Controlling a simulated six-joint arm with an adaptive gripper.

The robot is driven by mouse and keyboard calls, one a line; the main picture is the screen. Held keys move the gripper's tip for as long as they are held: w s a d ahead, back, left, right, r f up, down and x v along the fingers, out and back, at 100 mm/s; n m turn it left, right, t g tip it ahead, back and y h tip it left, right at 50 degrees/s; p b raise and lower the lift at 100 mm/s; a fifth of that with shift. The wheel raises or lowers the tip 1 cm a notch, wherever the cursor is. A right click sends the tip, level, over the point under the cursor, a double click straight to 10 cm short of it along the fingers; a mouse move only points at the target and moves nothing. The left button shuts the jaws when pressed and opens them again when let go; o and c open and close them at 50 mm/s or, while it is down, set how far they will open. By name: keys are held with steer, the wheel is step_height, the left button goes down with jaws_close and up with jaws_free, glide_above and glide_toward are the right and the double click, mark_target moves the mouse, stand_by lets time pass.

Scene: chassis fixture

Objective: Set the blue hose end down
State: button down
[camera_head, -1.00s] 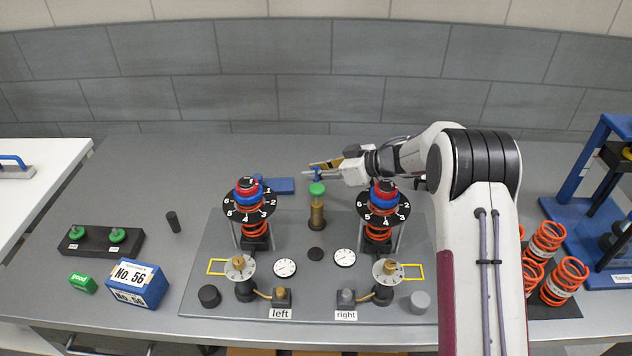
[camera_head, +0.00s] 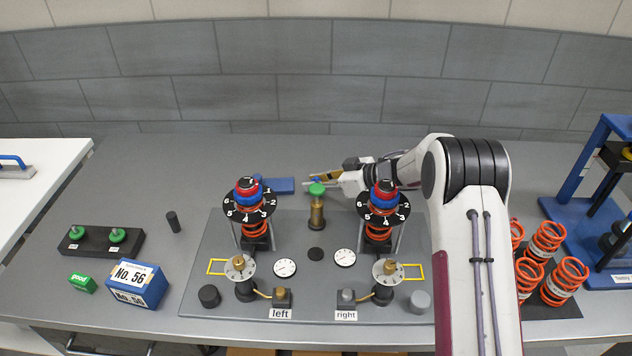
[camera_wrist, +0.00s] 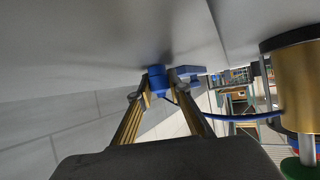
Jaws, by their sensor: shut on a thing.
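My gripper (camera_head: 312,184) is behind the brass cylinder with the green top, low over the back of the bench. In the wrist view its fingers (camera_wrist: 163,88) are shut on the blue hose end (camera_wrist: 157,77), a short blue cylinder. The thin blue hose (camera_wrist: 240,116) runs off to the right towards the brass cylinder. In the head view the hose end is mostly hidden by the fingers and the green top. I cannot tell whether it touches the bench.
A flat blue block (camera_head: 280,185) lies left of my gripper; it also shows just past the hose end in the wrist view (camera_wrist: 189,72). The brass cylinder (camera_head: 317,212) and two spring towers stand on the fixture plate (camera_head: 318,285). The bench behind is clear.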

steer(key=shift+f, duration=0.1)
steer(key=c, duration=1.9)
jaws_free()
steer(key=shift+r, duration=0.2)
steer(key=shift+s+d+r, duration=0.25)
steer(key=shift+d+r, duration=0.05)
steer(key=shift+d, duration=0.3)
steer(key=shift+s+d+r, duration=0.35)
steer(key=shift+d+r, duration=0.25)
steer(key=shift+r, duration=0.1)
step_height(320, 180, up, 5)
steer(key=shift+f, duration=0.2)
steer(key=shift+r, duration=0.9)
